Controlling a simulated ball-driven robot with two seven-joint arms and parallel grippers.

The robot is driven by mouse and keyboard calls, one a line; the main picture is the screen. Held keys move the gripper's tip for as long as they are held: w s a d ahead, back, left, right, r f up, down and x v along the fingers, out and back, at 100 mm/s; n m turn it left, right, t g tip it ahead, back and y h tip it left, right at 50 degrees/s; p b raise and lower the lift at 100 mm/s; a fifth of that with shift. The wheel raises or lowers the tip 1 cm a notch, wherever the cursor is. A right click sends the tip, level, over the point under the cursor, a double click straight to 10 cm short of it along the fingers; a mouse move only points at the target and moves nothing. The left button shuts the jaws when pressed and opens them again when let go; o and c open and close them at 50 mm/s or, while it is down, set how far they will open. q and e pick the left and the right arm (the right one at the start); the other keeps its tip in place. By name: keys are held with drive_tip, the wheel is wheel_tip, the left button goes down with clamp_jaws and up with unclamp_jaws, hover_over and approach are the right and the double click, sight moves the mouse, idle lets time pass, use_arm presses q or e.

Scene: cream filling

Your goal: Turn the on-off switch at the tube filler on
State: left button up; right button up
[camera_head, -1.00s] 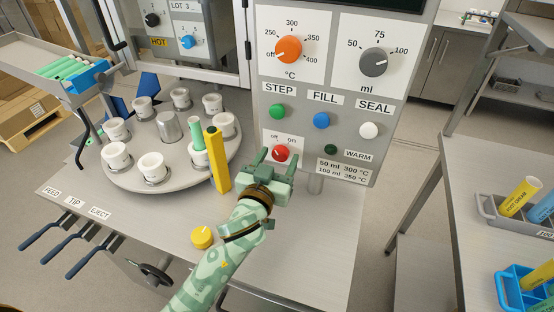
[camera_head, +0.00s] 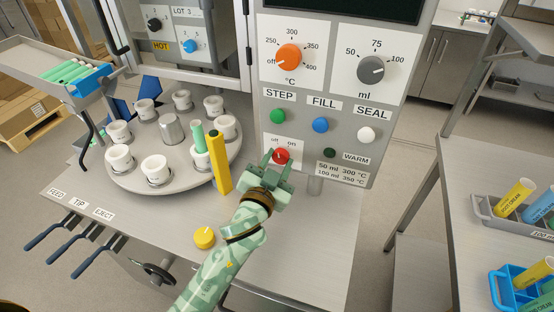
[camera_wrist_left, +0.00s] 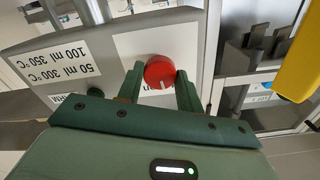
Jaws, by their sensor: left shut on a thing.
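The red on-off switch (camera_head: 281,156) sits low on the front panel of the tube filler (camera_head: 262,100), under the "off" and "on" marks. It also shows in the left wrist view (camera_wrist_left: 159,71), with a pale pointer line on its face. My left gripper (camera_head: 278,160) reaches it from below. Its green fingers lie on either side of the switch and are shut on it, which the left wrist view (camera_wrist_left: 160,80) shows too. The fingers partly hide the switch in the head view, so its exact setting is hard to read there. My right gripper is not in view.
Green STEP (camera_head: 278,116), blue FILL (camera_head: 320,125) and white SEAL (camera_head: 366,134) buttons sit just above. A yellow upright post (camera_head: 219,162) stands left of my gripper, beside the turntable (camera_head: 122,182) with its white cups. A yellow cap (camera_head: 204,238) lies nearer.

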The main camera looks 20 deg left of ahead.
use_arm(q)
drive_tip(key=m+p, duration=0.1)
drive_tip(key=m, duration=0.3)
drive_tip(key=shift+m+p, duration=0.4)
drive_tip(key=shift+m, duration=1.3)
drive_tip(key=o, duration=1)
drive_tip(key=s+b, duration=0.1)
drive_tip(key=s, duration=1.5)
drive_tip(key=shift+s+a+b, duration=0.2)
drive_tip(key=shift+a+b, duration=0.05)
drive_tip(key=shift+b, duration=0.15)
drive_tip(key=shift+a, duration=0.1)
